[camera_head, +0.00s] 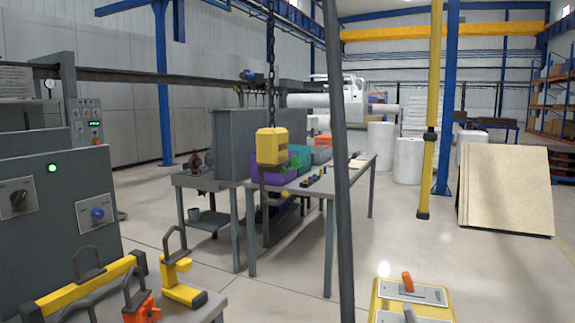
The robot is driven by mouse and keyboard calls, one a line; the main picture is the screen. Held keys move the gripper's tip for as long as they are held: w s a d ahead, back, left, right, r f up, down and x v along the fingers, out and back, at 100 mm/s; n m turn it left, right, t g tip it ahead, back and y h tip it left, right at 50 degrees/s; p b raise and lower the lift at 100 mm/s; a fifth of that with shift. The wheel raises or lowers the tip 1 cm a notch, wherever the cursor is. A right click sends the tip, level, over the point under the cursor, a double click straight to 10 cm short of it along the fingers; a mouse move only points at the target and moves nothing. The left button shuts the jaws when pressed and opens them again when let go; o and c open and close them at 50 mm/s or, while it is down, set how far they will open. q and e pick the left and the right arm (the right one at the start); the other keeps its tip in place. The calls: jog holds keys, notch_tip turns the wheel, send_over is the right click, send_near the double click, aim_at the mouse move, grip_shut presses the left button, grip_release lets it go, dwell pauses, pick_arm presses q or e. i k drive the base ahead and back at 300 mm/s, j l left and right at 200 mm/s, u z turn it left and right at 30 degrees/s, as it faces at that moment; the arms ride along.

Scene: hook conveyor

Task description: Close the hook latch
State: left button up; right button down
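A yellow hook block (271,147) hangs from a dark chain (270,75) near the middle of the view. A thin grey bar (265,210) reaches down below it, in front of the workbench. I cannot make out a latch on it or whether one is open or shut. At the lower left, yellow and orange pieces with dark loops lie on a grey surface: a long yellow bar (85,286), a yellow bracket (181,285) and an orange piece (143,309). Neither of my grippers shows in the view.
A dark grey pole (341,160) crosses the foreground. A yellow rod (430,150) hangs to its right. A yellow box with an orange handle (407,282) is at the bottom right. A control cabinet (60,215) stands left, a workbench (355,180) behind.

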aim_at(295, 161)
jog(key=i+j, duration=0.15)
jog(key=i+j+z, duration=0.1)
jog(key=j, duration=0.3)
jog(key=i+j+z, duration=0.1)
jog(key=i+j, duration=0.15)
jog(key=i, duration=0.2)
jog(key=k+l+u, duration=0.6)
jog(key=l+u, duration=0.25)
jog(key=l, duration=0.2)
jog(key=k+l+u, duration=0.1)
jog(key=l+u, duration=0.15)
jog(key=l, duration=0.15)
